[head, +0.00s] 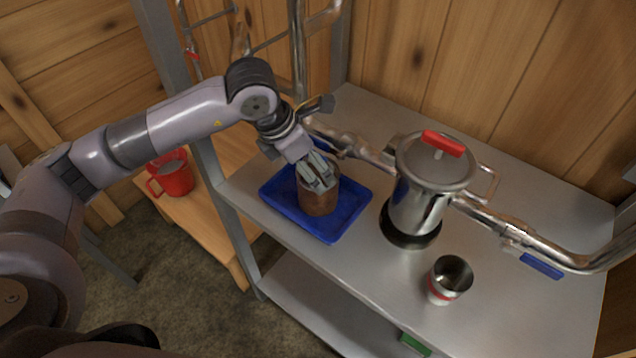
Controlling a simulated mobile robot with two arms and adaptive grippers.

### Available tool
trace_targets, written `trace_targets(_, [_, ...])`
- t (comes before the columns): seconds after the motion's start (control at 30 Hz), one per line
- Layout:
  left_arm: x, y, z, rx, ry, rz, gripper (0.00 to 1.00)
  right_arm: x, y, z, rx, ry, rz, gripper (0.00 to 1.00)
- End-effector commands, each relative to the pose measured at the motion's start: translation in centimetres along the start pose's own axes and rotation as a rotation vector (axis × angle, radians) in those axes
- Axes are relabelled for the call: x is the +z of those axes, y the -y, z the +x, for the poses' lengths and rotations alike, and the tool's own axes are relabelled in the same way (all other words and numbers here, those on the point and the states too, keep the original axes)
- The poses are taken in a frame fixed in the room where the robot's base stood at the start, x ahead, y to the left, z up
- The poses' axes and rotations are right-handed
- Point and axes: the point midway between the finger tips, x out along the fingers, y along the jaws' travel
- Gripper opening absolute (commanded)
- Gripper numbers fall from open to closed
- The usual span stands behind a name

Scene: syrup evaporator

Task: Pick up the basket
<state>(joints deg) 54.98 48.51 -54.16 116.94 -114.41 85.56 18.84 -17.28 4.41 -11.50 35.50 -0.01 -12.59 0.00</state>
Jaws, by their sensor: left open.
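A brown, copper-coloured round container (318,197), the likeliest thing here to be the basket, stands upright in a shallow blue tray (350,210) on the metal shelf. My left gripper (320,183) comes down from the upper left to the top of this container. Its fingers are open and overlap the rim in the picture. They hide part of the opening, and I cannot tell whether they touch it. My right gripper is not in view.
A steel pot with a red-handled lid (435,165) stands right of the tray, by metal pipes (500,225). A small steel cup (450,280) stands in front. Red mugs (174,176) sit on a wooden surface at left. The shelf's front right (520,315) is clear.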

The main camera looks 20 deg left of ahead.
Motion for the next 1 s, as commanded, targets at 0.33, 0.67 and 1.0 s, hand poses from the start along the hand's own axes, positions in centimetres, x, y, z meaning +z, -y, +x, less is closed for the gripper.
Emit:
trace_targets(0.33, [0.5, -0.1, 4.3, -0.002, -0.002, -0.001, 0.79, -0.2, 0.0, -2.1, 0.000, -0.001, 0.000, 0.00])
trace_targets(0.67, [0.5, -0.1, 5.3, 0.000, 0.001, 0.001, 0.79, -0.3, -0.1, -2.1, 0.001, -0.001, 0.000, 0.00])
trace_targets(1.0, [0.5, -0.2, 5.2, 0.000, 0.000, 0.000, 0.57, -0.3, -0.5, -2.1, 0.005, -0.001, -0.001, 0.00])
